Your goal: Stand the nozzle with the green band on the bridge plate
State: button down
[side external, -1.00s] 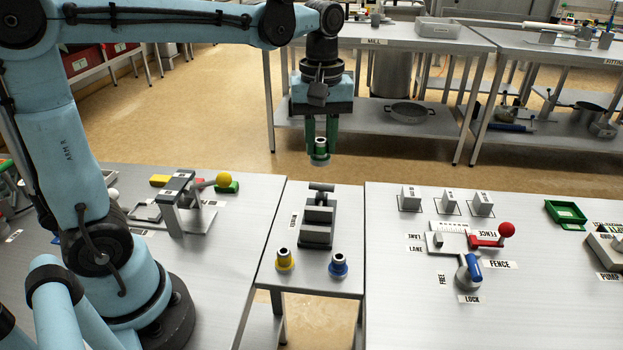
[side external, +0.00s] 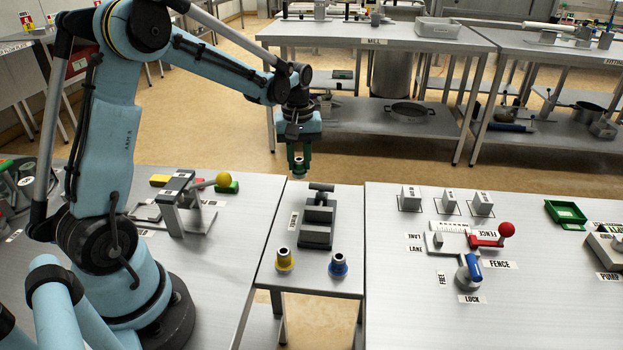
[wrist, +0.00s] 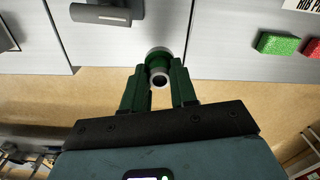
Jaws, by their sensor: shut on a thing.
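My gripper (side external: 299,166) is shut on the nozzle with the green band (side external: 299,158), held upright near the far edge of the narrow bridge plate (side external: 272,278). In the wrist view, the nozzle (wrist: 159,72) sits between the green fingers of my gripper (wrist: 160,84), with its dark open end facing the camera. The bridge plate (wrist: 110,50) shows beyond it in that view. A nozzle with a yellow band (side external: 284,259) and one with a blue band (side external: 338,265) stand at the near end of the plate.
A dark stepped block (side external: 317,226) with a cylindrical top piece stands in the middle of the plate. Left is a bracket with a yellow-ball lever (side external: 222,180). Right is a fence fixture with a red knob (side external: 506,229) and a blue lock handle (side external: 474,268). Gaps run along both plate sides.

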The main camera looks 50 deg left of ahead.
aim_at(298, 173)
jog(key=shift+w+a+f, duration=0.1)
jog(key=shift+a+f, duration=0.25)
jog(key=shift+f, duration=1.9)
jog(key=shift+f, duration=0.1)
jog(key=c, duration=0.9)
grip_release()
